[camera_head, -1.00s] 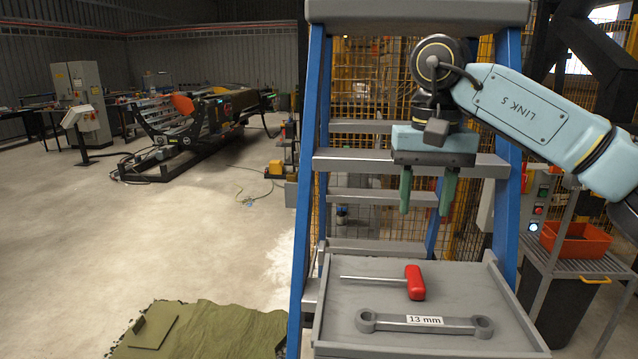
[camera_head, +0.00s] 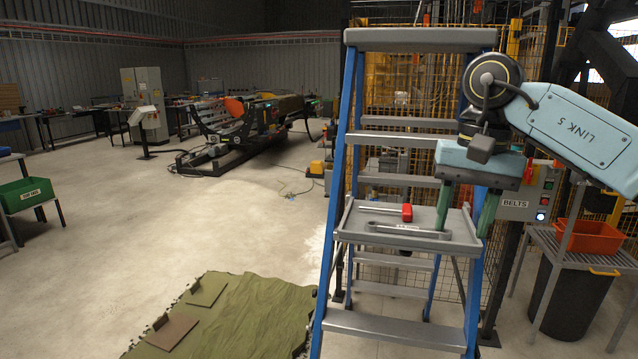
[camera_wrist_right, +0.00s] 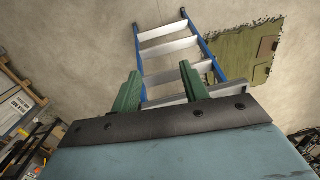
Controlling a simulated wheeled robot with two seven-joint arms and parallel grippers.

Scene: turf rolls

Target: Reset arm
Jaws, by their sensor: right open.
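My right gripper (camera_head: 464,212) hangs fingers down at the right of the head view, in front of the blue stepladder (camera_head: 345,190). Its two green fingers are apart with nothing between them. In the right wrist view the open fingers (camera_wrist_right: 160,88) show with the ladder (camera_wrist_right: 165,47) beyond them. The ladder's grey tray (camera_head: 350,234) holds a red-handled tool (camera_head: 407,212) and a grey wrench (camera_head: 395,229). One finger overlaps the tray's right part in the picture; I see no clear contact. My left gripper is not in view.
A green turf mat (camera_head: 240,312) with flat patches lies on the floor left of the ladder. An orange bin (camera_head: 590,237) sits on a stand at right, near a belts control box (camera_head: 525,195). A green bin (camera_head: 27,193) stands far left.

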